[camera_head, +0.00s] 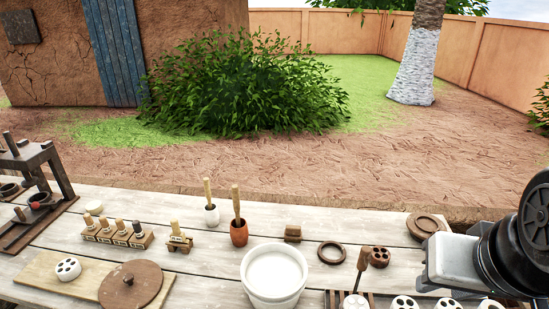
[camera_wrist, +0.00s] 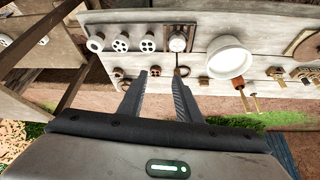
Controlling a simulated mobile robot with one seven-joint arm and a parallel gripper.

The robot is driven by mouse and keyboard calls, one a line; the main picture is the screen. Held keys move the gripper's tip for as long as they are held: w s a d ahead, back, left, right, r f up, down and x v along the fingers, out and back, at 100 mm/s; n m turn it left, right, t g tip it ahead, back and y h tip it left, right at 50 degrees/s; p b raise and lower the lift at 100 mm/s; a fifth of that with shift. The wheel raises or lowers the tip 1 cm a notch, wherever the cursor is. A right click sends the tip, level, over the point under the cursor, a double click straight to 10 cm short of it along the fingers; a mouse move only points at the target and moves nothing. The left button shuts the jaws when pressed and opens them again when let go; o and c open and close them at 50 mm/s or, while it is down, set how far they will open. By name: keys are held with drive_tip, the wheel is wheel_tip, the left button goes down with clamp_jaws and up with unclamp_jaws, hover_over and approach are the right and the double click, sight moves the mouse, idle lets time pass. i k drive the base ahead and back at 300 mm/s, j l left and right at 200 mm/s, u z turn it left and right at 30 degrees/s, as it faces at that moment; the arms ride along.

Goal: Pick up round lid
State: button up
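In the wrist view, a brown disc that looks like this lid (camera_wrist: 307,46) is partly cut off at the right edge. My gripper (camera_wrist: 160,74) is open and empty above the table, with its two fingers apart. It is far to the right of the lid as the head view shows it. Its fingers are not seen in the head view, where only my arm shows at the right.
A large white bowl (camera_head: 273,279) stands between the lid and my arm. Two mortars (camera_head: 238,233) (camera_head: 212,215) with upright pestles stand behind it. A stamp rack (camera_head: 118,238) is behind the lid; a white holed disc (camera_head: 68,269) lies left of it. A brown ring (camera_head: 331,253) lies right of the bowl.

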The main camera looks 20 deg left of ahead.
sight(135, 284)
drive_tip(key=u, duration=2.2)
drive_tip(key=z, duration=0.4)
drive_tip(key=i+j+z, duration=0.25)
drive_tip(key=j+z, duration=0.25)
drive_tip(key=i+j+z, duration=0.25)
drive_tip(key=j, duration=0.25)
drive_tip(key=i+j, duration=0.1)
drive_tip(key=j, duration=0.4)
drive_tip(key=i+j+z, duration=0.1)
drive_tip(key=j, duration=0.4)
drive_tip(key=i+j, duration=0.1)
drive_tip(key=j, duration=0.4)
drive_tip(key=j+z, duration=0.1)
drive_tip(key=j, duration=0.4)
drive_tip(key=i, duration=0.05)
